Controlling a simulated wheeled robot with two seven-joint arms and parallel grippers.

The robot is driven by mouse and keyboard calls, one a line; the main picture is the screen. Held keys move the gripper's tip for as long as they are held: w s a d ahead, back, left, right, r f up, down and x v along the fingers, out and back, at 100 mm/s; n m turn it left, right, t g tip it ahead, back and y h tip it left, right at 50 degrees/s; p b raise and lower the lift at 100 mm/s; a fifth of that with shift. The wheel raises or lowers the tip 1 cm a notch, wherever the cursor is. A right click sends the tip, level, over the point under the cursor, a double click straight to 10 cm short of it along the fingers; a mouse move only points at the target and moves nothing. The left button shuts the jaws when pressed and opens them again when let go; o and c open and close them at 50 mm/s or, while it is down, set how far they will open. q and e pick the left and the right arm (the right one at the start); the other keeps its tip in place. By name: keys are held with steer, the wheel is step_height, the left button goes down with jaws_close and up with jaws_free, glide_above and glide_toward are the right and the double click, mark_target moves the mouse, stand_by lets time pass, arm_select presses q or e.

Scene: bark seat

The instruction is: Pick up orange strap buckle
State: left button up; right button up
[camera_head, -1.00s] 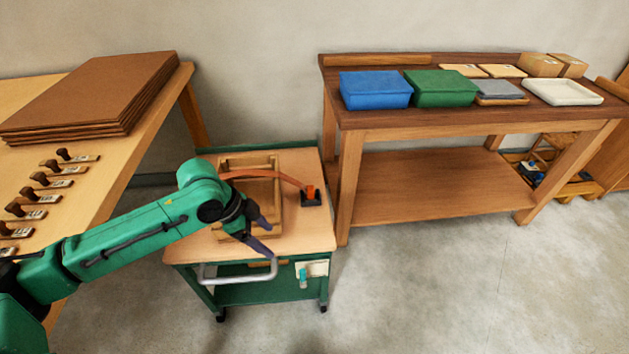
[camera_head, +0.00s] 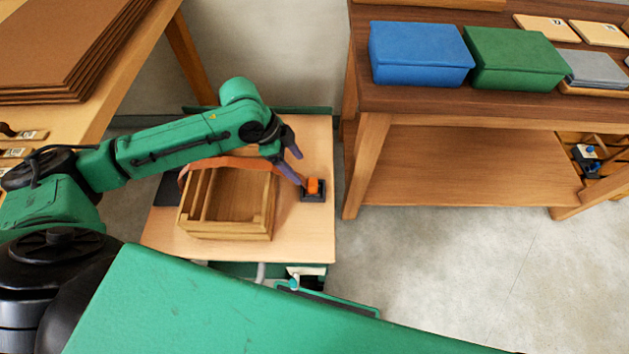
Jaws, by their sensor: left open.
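The orange strap buckle (camera_head: 314,187) sits upright on a small dark base (camera_head: 313,197) at the right side of the cart top. An orange-brown strap (camera_head: 232,162) runs left from near it, over the wooden crate, partly hidden behind my left arm. My left gripper (camera_head: 297,167) is open, its two purple-grey fingers just above and left of the buckle. I cannot tell whether a finger touches it. My right gripper is not in view.
A wooden crate (camera_head: 238,228) with a divider stands on the cart top (camera_head: 305,240), left of the buckle. A workbench (camera_head: 365,150) with blue (camera_head: 420,55) and green (camera_head: 515,60) boxes stands to the right. A table with brown sheets (camera_head: 60,50) is at left.

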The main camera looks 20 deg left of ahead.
mark_target(312, 181)
arm_select(q)
steer(key=x, duration=0.4)
steer(key=shift+w+f, duration=0.1)
steer(key=shift+f, duration=0.05)
steer(key=x, duration=0.5)
steer(key=shift+d+f+b, duration=0.1)
steer(key=shift+d+b, duration=0.15)
steer(key=shift+b, duration=0.1)
steer(key=shift+d+f, duration=0.1)
steer(key=shift+f, duration=0.2)
steer(key=shift+r, duration=0.1)
jaws_close()
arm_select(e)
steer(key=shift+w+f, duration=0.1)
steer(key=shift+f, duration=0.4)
